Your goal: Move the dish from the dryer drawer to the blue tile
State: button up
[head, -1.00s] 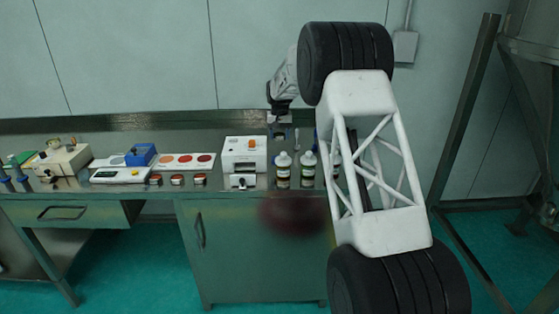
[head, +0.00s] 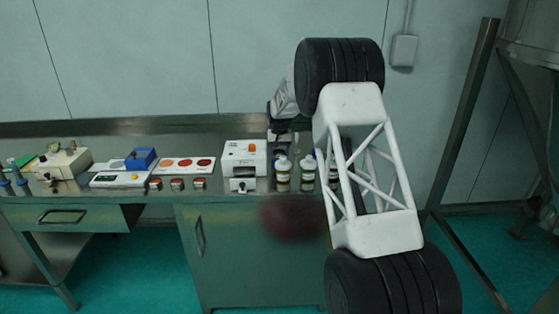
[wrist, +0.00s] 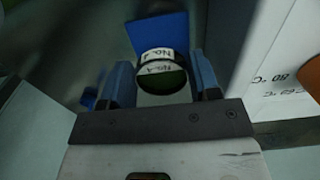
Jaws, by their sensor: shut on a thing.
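My gripper (wrist: 161,84) is shut on the dish (wrist: 161,82), a small round dish with a dark rim, a white label and greenish contents. The dish sits between the two blue-grey fingers. The blue tile (wrist: 158,33) lies just beyond the dish in the wrist view; I cannot tell whether the dish touches it. The dryer (head: 242,153) is a white box with an orange knob, left of my gripper (head: 284,138) in the head view. Its drawer (head: 242,184) is at its front. The fingertips are too small to make out in the head view.
My arm hides the bench's right part.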

jog(key=shift+f, duration=1.85)
jog(key=shift+f, duration=0.1)
jog(key=o, duration=0.9)
notch_tip(320, 180, up, 12)
